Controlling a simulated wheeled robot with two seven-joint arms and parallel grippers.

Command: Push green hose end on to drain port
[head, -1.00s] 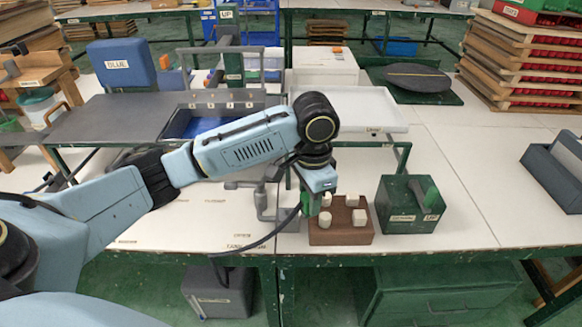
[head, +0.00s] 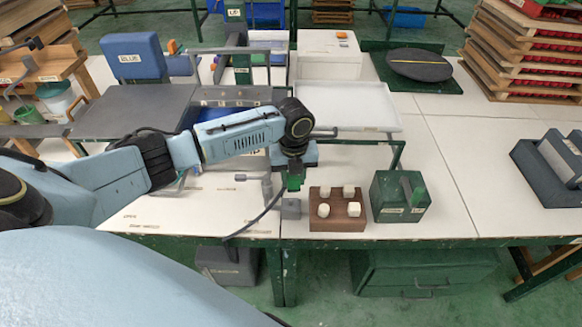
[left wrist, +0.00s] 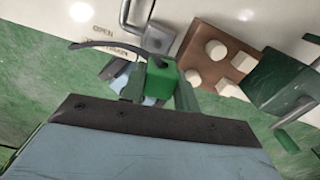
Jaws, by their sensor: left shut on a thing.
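The green hose end (head: 294,183) is held in my left gripper (head: 293,176), which points down just left of the wooden block. In the left wrist view the green hose end (left wrist: 162,78) sits between the fingers (left wrist: 172,92), with its dark hose (left wrist: 105,45) curving off to the left. In the head view the dark hose (head: 257,217) drops over the table's front edge. A small grey block fitting (head: 290,208), possibly the drain port, stands just below the hose end in the picture. It also shows in the left wrist view (left wrist: 157,40); the two look apart there. My right gripper is out of view.
A wooden block (head: 337,222) with several pale knobs stands right of the gripper, beside a green box (head: 388,205) with a handle. A grey pipe (head: 267,188) stands to the left. A white tray (head: 355,108) lies behind. The table at right is largely clear.

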